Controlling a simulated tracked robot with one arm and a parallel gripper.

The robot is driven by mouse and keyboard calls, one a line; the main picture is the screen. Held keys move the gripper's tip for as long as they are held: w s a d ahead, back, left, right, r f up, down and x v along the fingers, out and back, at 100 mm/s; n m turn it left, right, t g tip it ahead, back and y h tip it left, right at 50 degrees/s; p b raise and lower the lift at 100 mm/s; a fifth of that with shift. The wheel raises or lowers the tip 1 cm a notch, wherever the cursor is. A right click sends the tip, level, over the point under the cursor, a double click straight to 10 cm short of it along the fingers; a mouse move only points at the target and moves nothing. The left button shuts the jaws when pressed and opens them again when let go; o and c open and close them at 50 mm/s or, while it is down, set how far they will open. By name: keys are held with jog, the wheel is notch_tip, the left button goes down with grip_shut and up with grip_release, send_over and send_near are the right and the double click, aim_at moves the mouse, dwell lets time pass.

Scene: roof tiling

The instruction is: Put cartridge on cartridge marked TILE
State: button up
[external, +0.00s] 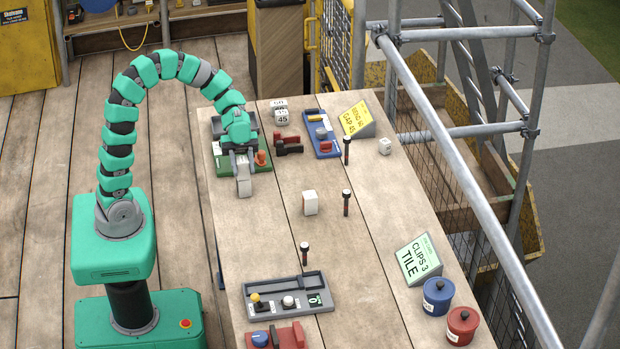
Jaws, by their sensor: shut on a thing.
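My gripper (243,186) is at the left end of the table, pointing down just in front of the green tray. It is shut on a small pale piece, seemingly a cartridge, mostly hidden by the fingers. A white block (310,203), possibly a cartridge, stands alone mid-table, to the right of and below my gripper in the picture. A slanted green-and-white sign reading "CLIPS 3 TILE" (419,260) stands at the right. I cannot make out a TILE mark on any block.
A green tray (225,168) lies under my wrist. Number blocks (281,112), a red clamp (287,144), a blue tray (322,134) and a yellow sign (356,119) are behind. Dark upright pegs, a grey tray (288,297) and blue and red pots (437,296) stand around. Scaffold rails edge the right.

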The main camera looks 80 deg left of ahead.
dwell(0.3)
jog(key=o, duration=1)
jog(key=shift+r, duration=0.15)
jog(key=p+v, duration=0.2)
jog(key=v, duration=1)
jog(key=shift+a, duration=0.1)
